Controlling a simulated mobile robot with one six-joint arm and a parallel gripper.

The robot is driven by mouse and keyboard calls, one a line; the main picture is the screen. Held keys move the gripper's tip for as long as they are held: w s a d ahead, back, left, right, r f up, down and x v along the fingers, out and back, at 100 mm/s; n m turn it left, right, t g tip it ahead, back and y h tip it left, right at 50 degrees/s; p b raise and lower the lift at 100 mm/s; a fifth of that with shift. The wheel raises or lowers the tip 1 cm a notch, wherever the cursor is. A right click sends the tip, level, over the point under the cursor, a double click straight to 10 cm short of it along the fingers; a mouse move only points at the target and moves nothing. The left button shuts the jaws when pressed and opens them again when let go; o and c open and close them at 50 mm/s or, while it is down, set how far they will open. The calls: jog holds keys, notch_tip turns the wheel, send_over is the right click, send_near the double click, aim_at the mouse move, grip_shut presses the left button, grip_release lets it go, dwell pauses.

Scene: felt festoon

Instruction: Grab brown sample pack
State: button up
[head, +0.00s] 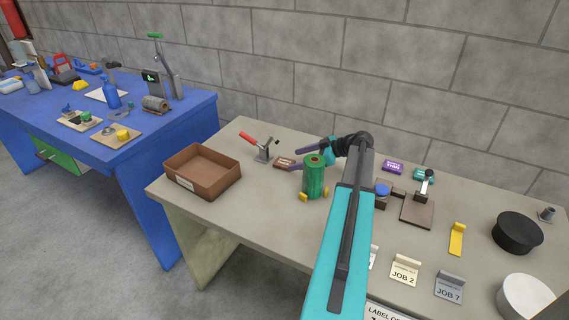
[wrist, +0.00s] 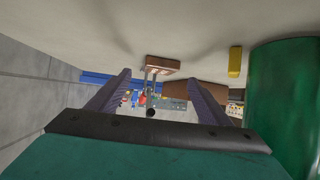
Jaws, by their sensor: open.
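The brown sample pack (head: 284,163) is a small flat block with a pale label. It lies on the grey-beige table between the toggle clamp and the green cylinder. My gripper (head: 297,158) has two purple fingers, open and empty, pointing left towards the pack. In the wrist view, which looks upside down, the pack (wrist: 163,66) shows just beyond the fingertips, across the gap between them (wrist: 157,78). I see no contact with it.
A green cylinder (head: 315,178) stands close beside my gripper, large in the wrist view (wrist: 285,100). Yellow pieces (head: 304,197) lie by its foot. A red-handled toggle clamp (head: 264,150) stands just beyond the pack. An open brown box (head: 203,190) sits further left.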

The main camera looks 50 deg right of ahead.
aim_at(285, 162)
jog(key=shift+p+x, duration=0.65)
jog(key=shift+x, duration=1.5)
jog(key=shift+c, duration=0.4)
jog(key=c, duration=1.1)
jog(key=shift+c, duration=0.2)
jog(key=shift+r+b, duration=0.65)
jog(key=shift+r, duration=0.85)
jog(key=s+d+b, duration=0.1)
jog(key=s+d, duration=0.1)
jog(key=s, duration=0.3)
jog(key=s+d+b, duration=0.1)
jog(key=s+d, duration=0.2)
jog(key=s, duration=0.2)
jog(key=s+d+b, duration=0.1)
jog(key=s+d, duration=0.2)
jog(key=s, duration=0.3)
jog(key=shift+d+r, duration=0.15)
jog(key=shift+r, duration=0.05)
